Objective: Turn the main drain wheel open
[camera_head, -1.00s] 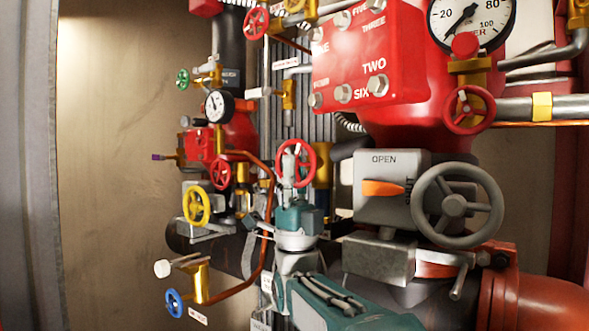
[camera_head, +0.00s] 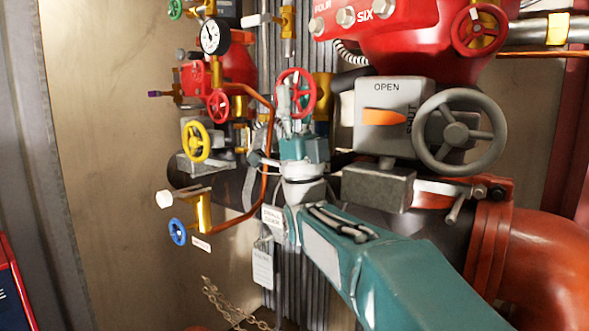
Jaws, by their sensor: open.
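A red handwheel (camera_head: 295,93) stands in the centre, in front of ribbed grey pipework. My gripper (camera_head: 292,97), on the teal and grey wrist, is open and overlaps this wheel. I cannot tell whether its fingers touch the rim; they hide part of the hub. No readable label shows which wheel is the main drain. A larger grey wheel (camera_head: 459,131) sits to the right on a grey gearbox (camera_head: 390,93) marked OPEN and SHUT. The gearbox's orange pointer (camera_head: 383,117) points right, toward SHUT.
Yellow (camera_head: 195,142), blue (camera_head: 177,231) and smaller red (camera_head: 218,104) wheels stand left. A copper pipe (camera_head: 268,160) bends close to my wrist. A large red pipe (camera_head: 548,268) lies right. Hanging tags (camera_head: 263,265) and a chain (camera_head: 232,305) are below. The beige wall at left is clear.

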